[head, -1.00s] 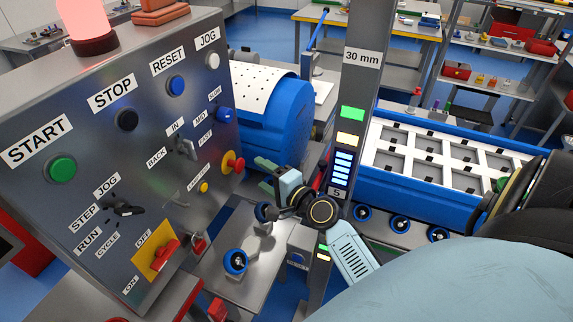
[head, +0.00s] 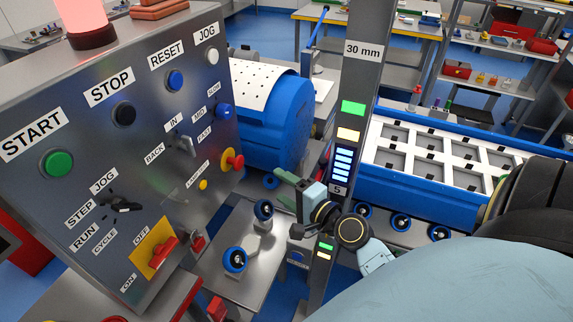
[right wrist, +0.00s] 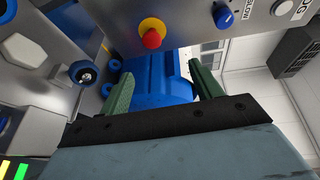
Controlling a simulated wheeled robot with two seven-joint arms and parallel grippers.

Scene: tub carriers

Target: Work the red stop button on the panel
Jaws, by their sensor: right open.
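The red mushroom button (head: 236,162) stands out on a yellow ring at the right edge of the grey control panel (head: 60,120). The button under the STOP label (head: 109,88) is black. My right gripper (head: 281,188) is to the right of and a little below the red button, apart from it, with green fingers open and empty. In the right wrist view the red button (right wrist: 153,39) lies beyond the gap between the fingertips (right wrist: 162,70), slightly above it in the picture. My left gripper is not in view.
The panel also carries a green START button (head: 57,164), a blue selector knob (head: 223,111) and a red-handled OFF/ON switch (head: 161,252). A grey post (head: 358,90) stands just right of my gripper. A blue drum (head: 262,125) is behind.

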